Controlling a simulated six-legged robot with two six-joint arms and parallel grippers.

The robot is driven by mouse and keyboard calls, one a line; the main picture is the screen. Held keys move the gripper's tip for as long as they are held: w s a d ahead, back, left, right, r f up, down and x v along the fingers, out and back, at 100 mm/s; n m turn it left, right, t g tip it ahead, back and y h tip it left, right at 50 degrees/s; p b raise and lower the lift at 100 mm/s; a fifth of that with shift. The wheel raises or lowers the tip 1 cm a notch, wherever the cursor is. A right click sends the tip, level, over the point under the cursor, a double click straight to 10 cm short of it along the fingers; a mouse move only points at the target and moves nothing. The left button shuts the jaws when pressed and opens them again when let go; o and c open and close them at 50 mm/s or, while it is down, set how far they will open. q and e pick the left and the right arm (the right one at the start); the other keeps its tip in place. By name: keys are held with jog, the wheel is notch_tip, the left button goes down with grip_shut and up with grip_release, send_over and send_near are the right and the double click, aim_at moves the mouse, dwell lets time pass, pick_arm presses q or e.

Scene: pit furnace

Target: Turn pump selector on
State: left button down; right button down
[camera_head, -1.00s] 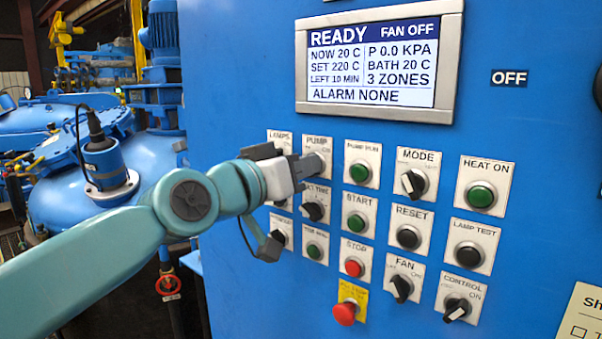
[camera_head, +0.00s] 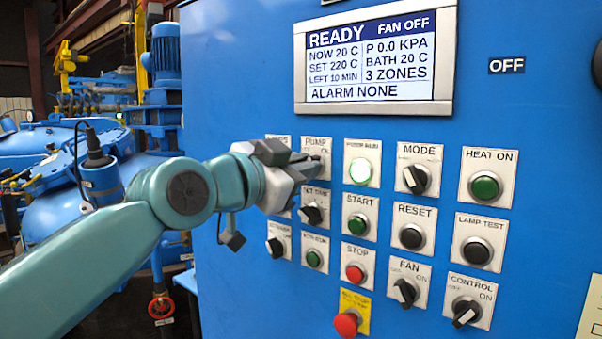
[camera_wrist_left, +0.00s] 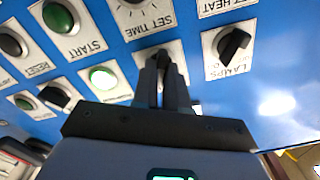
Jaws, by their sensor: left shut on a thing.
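The pump selector's plate (camera_head: 317,145) is on the blue control panel, in the top row. Its knob is mostly hidden by my left gripper (camera_head: 310,167) in the head view. My right gripper is not in view.
The lamps selector (camera_wrist_left: 232,42) is close beside the gripper. The set time knob (camera_head: 312,214) is just below it, and the mode selector (camera_head: 415,179) is farther right. The display (camera_head: 377,60) above reads READY, fan off, alarm none.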

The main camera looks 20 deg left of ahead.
pick_arm(q)
jog(key=shift+r+m, duration=0.1)
jog(key=shift+m, duration=0.2)
jog(key=c, duration=1.2)
grip_release()
jog(key=shift+o, duration=0.2)
jog(key=shift+s, duration=0.1)
jog(key=b+v, duration=0.3)
jog(key=v, duration=1.3)
jog(key=shift+b, duration=0.4)
jog(key=shift+s+a, duration=0.1)
jog(key=shift+s, duration=0.15)
